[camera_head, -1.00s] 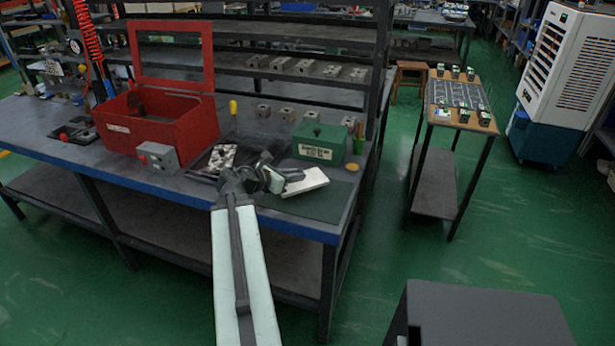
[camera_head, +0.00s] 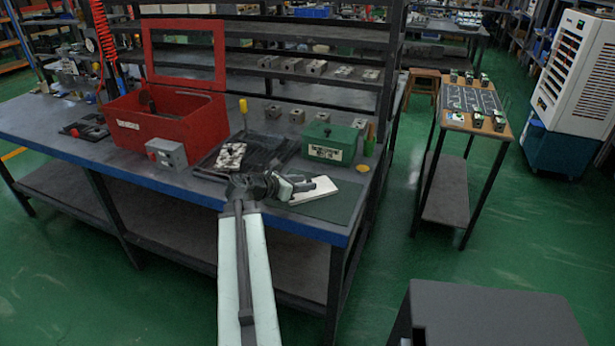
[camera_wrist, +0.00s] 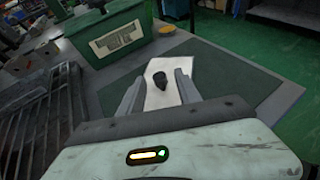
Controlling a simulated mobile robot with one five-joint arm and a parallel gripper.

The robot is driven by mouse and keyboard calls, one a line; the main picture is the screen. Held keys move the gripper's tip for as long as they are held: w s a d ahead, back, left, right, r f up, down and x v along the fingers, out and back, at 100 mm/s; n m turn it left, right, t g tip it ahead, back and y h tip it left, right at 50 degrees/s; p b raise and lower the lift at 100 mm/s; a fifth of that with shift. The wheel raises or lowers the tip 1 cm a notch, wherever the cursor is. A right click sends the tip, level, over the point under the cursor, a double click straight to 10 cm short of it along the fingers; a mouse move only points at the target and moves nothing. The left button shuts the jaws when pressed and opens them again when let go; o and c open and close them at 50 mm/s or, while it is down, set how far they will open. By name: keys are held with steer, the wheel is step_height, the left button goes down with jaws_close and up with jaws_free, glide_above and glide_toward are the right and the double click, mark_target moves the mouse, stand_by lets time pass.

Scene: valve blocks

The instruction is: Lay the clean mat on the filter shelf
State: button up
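A white flat pad with a dark knob, which looks like the clean mat (camera_head: 327,191), lies on a dark green sheet (camera_head: 325,210) at the bench's right end. In the wrist view, the clean mat (camera_wrist: 159,100) lies between and beyond my fingers, its knob (camera_wrist: 160,80) standing up between the fingertips. My gripper (camera_head: 304,187) is open, with one finger on each side of the knob; the wrist view shows gaps beside it (camera_wrist: 160,77). I cannot tell which surface is the filter shelf. A mottled white-and-brown pad (camera_head: 230,156) lies on a dark slotted tray (camera_head: 262,160).
A green box (camera_head: 328,142) stands just behind the clean mat. A red open box (camera_head: 165,125) and a grey switch box (camera_head: 166,153) stand to the left. Shelves with metal blocks (camera_head: 317,67) rise behind. A narrow wooden-topped table (camera_head: 452,124) stands at right.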

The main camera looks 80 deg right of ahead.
steer(key=shift+r+p, duration=0.35)
steer(key=shift+y, duration=0.3)
steer(key=p+v, duration=0.1)
steer(key=v, duration=0.2)
steer(key=p+v, duration=0.1)
steer(key=v, duration=0.3)
steer(key=w+p+v, duration=0.1)
steer(key=p+v, duration=0.1)
steer(key=v, duration=0.1)
steer(key=shift+w+d, duration=0.2)
steer(key=shift+d, duration=0.05)
steer(key=shift+w+a, duration=0.3)
steer(key=shift+w, duration=0.1)
